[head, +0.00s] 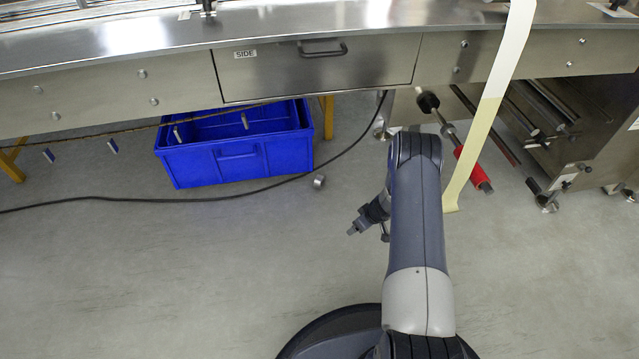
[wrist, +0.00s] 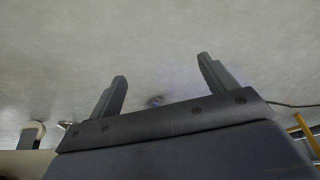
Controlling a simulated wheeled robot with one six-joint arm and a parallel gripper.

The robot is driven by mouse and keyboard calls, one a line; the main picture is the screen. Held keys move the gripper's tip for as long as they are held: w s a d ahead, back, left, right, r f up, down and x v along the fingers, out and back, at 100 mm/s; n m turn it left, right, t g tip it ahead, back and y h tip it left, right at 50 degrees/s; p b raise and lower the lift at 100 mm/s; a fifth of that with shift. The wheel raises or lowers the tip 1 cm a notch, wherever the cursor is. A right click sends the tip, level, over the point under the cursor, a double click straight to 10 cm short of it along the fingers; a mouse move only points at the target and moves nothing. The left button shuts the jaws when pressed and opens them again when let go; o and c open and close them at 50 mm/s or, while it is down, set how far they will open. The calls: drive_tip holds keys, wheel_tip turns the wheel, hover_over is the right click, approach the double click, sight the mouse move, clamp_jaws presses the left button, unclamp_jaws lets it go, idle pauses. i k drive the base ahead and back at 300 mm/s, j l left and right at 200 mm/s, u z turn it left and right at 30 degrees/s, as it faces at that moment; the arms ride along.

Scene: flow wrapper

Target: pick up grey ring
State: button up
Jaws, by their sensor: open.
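The grey ring (head: 319,181), a small short metal cylinder, lies on the floor just right of the blue crate's lower front corner. My gripper (head: 360,228) is to the right of the ring and nearer to me in the head view, apart from it. In the wrist view the two fingers of my gripper (wrist: 162,67) stand wide apart with nothing held between them. A small roundish, bluish-grey thing shows low between the fingers, partly hidden by the gripper body; I cannot tell surely whether it is the ring.
The blue crate (head: 236,158) stands under the steel bench (head: 180,85). A black cable (head: 240,192) runs along the floor near the ring. A pale film strip (head: 478,135) hangs at the right beside a red roller (head: 472,165). The floor at front left is clear.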

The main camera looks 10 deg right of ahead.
sight(320, 181)
drive_tip(key=i+l+u, duration=0.5)
drive_tip(key=l, duration=0.2)
drive_tip(key=i+l+u, duration=0.3)
drive_tip(key=i+l, duration=0.15)
drive_tip(key=i, duration=0.15)
